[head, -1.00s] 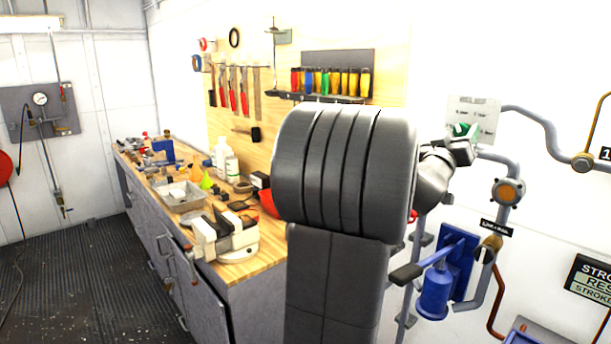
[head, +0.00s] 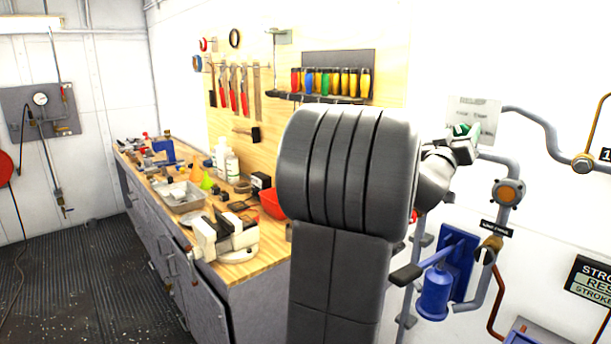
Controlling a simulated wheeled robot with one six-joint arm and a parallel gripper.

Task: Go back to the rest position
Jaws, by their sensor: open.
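My own dark grey arm stands upright in the middle of the head view, with a wide ribbed joint on top. Lighter grey links of mine show behind it to the right, near the wall. My gripper's fingers cannot be made out; the arm hides what lies behind it. No object of the task shows apart from my arm.
A workbench (head: 262,266) with a vise (head: 222,238), a metal tray (head: 181,197) and a red bin (head: 272,203) runs along the left of my arm. A blue hand pump (head: 435,292) and pipes (head: 540,133) are close on the right. The floor (head: 95,290) at left is clear.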

